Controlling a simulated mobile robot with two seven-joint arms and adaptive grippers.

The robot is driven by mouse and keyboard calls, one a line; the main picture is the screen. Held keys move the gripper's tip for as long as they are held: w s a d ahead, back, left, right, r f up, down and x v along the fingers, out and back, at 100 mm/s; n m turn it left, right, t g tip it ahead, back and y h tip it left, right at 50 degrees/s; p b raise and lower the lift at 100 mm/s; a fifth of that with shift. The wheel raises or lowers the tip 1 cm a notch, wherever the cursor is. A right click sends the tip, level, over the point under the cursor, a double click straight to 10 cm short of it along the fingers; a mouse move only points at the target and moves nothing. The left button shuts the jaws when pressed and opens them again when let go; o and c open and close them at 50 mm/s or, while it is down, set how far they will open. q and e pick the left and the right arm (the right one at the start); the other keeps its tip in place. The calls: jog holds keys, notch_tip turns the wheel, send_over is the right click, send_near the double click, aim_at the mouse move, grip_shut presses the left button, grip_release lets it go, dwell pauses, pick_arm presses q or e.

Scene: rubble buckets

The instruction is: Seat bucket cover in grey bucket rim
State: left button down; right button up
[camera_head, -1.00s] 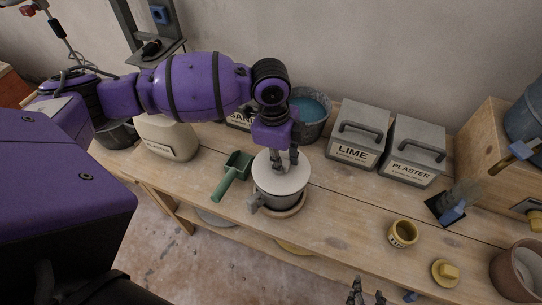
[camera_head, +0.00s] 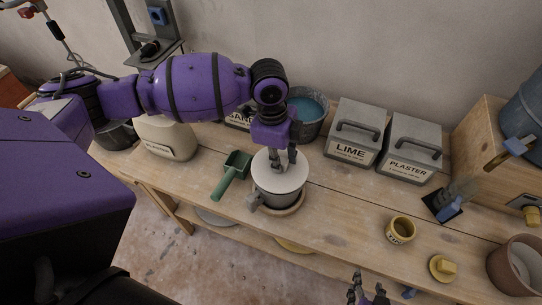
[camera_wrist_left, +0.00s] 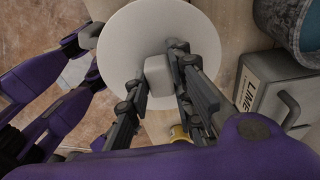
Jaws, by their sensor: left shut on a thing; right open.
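The white round bucket cover (camera_head: 263,173) lies over the top of the grey bucket (camera_head: 276,198), which stands on a round wooden base on the bench. My left gripper (camera_head: 284,164) is above the cover and shut on its knob. In the left wrist view my left gripper (camera_wrist_left: 160,72) grips the pale block-like knob at the middle of the cover (camera_wrist_left: 125,45). The cover hides the bucket's rim, so I cannot tell whether it sits fully inside. My right gripper (camera_head: 368,292) is open and empty at the bottom edge of the head view.
A green scoop (camera_head: 232,174) lies just left of the bucket. Grey LIME (camera_head: 355,133) and PLASTER (camera_head: 411,149) boxes stand behind to the right. A bucket of blue liquid (camera_head: 308,110) is behind.

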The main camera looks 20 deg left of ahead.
pick_arm(q)
jog(key=shift+f, duration=1.2)
jog(key=c, duration=1.5)
grip_release()
jog(key=shift+o, duration=0.2)
jog(key=r, duration=0.4)
jog(key=a+r, duration=0.1)
jog(key=r, duration=0.7)
jog(key=shift+w+a, duration=0.1)
jog(key=shift+a, duration=0.1)
